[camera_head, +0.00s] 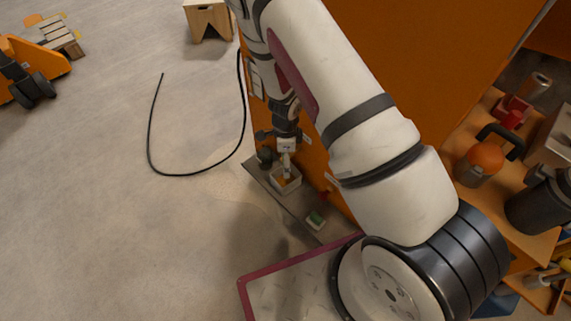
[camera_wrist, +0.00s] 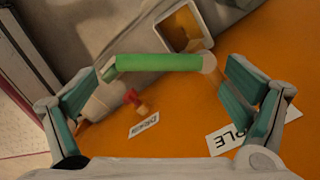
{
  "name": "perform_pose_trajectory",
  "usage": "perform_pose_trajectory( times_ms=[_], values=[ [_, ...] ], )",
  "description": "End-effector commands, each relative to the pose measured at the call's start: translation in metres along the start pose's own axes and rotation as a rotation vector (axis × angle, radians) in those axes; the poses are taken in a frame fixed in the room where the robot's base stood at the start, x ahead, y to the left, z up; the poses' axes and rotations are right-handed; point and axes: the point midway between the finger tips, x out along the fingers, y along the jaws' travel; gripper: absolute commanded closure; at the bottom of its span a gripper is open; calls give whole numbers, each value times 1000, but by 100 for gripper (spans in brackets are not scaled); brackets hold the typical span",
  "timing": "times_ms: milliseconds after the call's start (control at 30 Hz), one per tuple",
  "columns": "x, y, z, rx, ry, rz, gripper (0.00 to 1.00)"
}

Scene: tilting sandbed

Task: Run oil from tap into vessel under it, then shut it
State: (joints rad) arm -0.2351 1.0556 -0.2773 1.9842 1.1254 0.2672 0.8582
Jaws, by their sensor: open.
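The tap's green lever (camera_wrist: 158,63) lies crosswise in the wrist view, with a pale round end at its right. My gripper (camera_wrist: 170,90) is open, its fingers at either end of the lever; I cannot tell whether they touch it. In the head view my gripper (camera_head: 286,160) is low beside the orange cabinet, over a square pale-rimmed vessel (camera_head: 298,184). The vessel (camera_wrist: 205,25) also shows beyond the lever in the wrist view. Its inside looks orange-brown; whether that is oil is unclear. The tap's outlet and any flow are not visible.
A small red valve (camera_wrist: 131,96) and partly readable labels (camera_wrist: 144,124) are on the orange cabinet (camera_wrist: 185,135). A black cable (camera_head: 150,130) curves over otherwise open floor at left.

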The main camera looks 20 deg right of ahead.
Motion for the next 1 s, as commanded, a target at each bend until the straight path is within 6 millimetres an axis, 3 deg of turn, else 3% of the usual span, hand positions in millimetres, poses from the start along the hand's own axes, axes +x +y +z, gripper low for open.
perform_pose_trajectory(
  times_ms=[200,533,833,1000],
  values=[
    [20,0,0,1,0,0,5],
    [21,0,0,0,0,0,5],
    [22,0,0,0,0,1,73],
    [22,0,0,-1,0,1,75]
  ],
)
